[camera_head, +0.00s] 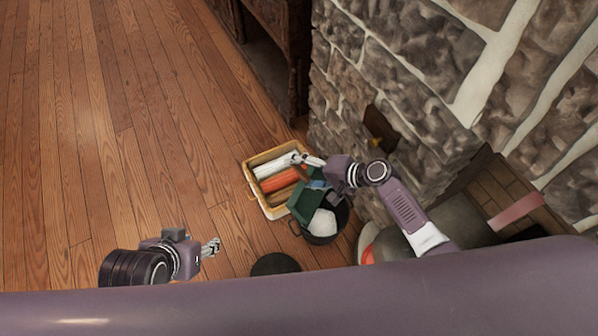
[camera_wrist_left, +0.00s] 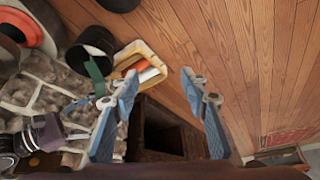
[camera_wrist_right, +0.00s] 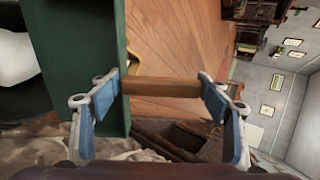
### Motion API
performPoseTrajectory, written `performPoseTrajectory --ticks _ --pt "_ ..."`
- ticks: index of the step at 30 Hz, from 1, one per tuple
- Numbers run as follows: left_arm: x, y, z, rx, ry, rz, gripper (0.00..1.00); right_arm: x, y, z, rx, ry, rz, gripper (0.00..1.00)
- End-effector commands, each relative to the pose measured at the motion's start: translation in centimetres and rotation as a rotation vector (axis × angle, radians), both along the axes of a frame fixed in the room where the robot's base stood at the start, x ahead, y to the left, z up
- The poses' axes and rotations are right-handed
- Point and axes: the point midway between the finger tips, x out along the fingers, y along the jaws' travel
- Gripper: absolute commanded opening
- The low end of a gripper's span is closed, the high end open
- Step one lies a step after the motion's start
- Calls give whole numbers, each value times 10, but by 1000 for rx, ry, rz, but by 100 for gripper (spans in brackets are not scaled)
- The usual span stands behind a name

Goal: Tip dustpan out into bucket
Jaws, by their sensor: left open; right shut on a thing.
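The green dustpan (camera_head: 307,203) is tilted over the black bucket (camera_head: 322,239) in the head view. My right gripper (camera_head: 309,172) is shut on its brown handle (camera_wrist_right: 162,87), which spans between the fingers in the right wrist view; the dustpan's green body (camera_wrist_right: 85,60) fills the left there. A white mass (camera_head: 321,222) shows at the bucket's mouth; I cannot tell whether it lies in the pan or the bucket. My left gripper (camera_head: 212,247) is open and empty, well left of the bucket. The left wrist view also shows the bucket (camera_wrist_left: 93,47) and dustpan (camera_wrist_left: 98,85).
A yellowish crate (camera_head: 251,187) with white and orange rolls stands directly behind the bucket. A stone wall (camera_head: 400,90) rises to the right. A dark round object (camera_head: 275,264) sits front left of the bucket. Wooden floor (camera_head: 130,150) at left is clear.

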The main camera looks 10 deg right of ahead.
Motion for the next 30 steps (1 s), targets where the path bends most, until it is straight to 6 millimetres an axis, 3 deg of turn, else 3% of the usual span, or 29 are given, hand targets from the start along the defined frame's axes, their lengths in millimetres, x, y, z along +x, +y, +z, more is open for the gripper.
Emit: performPoseTrajectory --ticks 30 --pt "88 -29 45 -86 -403 -31 41 -7 -12 3 60 -40 -1 22"
